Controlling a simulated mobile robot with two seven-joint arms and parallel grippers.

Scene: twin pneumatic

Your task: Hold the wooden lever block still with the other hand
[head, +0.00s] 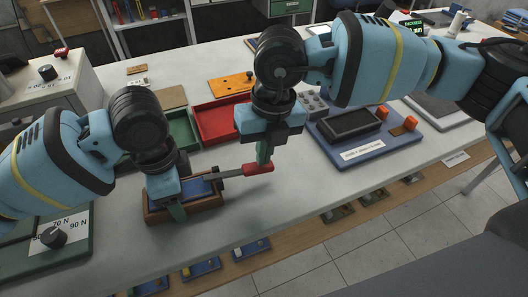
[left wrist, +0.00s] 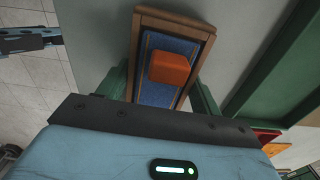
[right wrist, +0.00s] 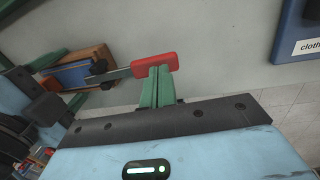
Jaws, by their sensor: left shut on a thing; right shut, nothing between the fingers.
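The wooden lever block (head: 206,205) stands on the table, a brown wooden frame with a blue top. In the left wrist view the block (left wrist: 190,23) has an orange piece (left wrist: 170,67) on its blue top. My left gripper (head: 183,200) is shut on the block, with a green finger on each side of it. A grey metal lever (head: 229,172) with a red handle (head: 258,168) sticks out of the block to the right. My right gripper (head: 263,154) is shut and empty, its fingertips at the handle. It looks close to or touching the handle (right wrist: 156,63) in the right wrist view.
A red tray (head: 218,122) and a green tray (head: 184,130) lie behind the block. A blue board (head: 365,150) with a dark pad and orange pieces lies to the right. A grey dial box (head: 55,92) stands at the left. The table in front of the lever is clear.

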